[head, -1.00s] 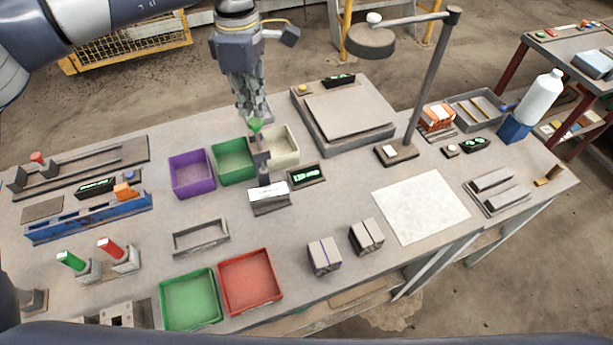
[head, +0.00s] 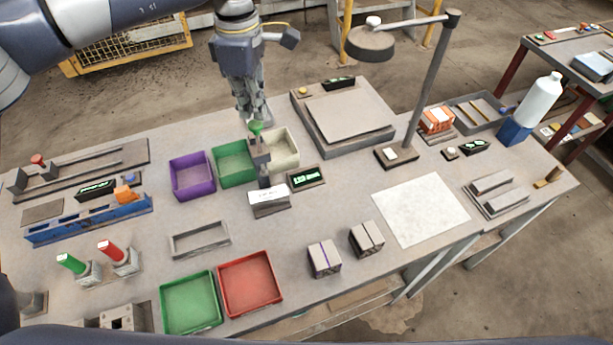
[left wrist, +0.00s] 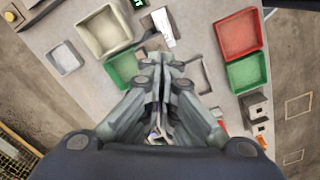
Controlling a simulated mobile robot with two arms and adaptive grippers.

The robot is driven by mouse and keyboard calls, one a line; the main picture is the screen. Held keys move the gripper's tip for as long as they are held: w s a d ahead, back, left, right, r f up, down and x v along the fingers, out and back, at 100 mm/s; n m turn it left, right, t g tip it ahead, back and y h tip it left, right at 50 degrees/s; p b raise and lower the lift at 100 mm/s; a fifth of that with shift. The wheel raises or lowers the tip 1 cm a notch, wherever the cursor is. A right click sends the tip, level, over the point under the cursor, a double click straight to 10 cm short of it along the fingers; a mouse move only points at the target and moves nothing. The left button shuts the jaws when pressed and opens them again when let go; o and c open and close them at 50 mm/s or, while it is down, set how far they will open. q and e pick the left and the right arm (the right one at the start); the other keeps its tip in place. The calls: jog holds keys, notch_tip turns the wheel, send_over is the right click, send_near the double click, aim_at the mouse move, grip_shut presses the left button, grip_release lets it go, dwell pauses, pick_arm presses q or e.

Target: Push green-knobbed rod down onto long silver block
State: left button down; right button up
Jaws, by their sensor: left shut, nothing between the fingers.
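The green knob (head: 256,127) tops a rod on a small grey press-like stand (head: 261,160), behind a white-labelled block (head: 268,197). My left gripper (head: 258,118) points down from above, shut and empty. Its fingertips are at the knob and appear to touch it from above. In the left wrist view, the shut fingers (left wrist: 160,62) hide the knob and most of the stand. I cannot make out the long silver block under the rod for certain. My right gripper is not in view.
Purple (head: 192,175), green (head: 234,163) and cream (head: 284,147) bins stand close around the stand. A lit display (head: 307,177) is just to its right. A lamp post (head: 430,80) rises further right. The table's middle front is mostly clear.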

pick_arm(q)
jog(key=shift+f, duration=0.2)
notch_tip(320, 180, down, 9)
jog(key=b, duration=0.7)
jog(key=shift+r, duration=0.2)
dwell(1.9)
dwell(0.6)
jog(key=shift+r+p, duration=1.8)
jog(key=shift+r, duration=1.75)
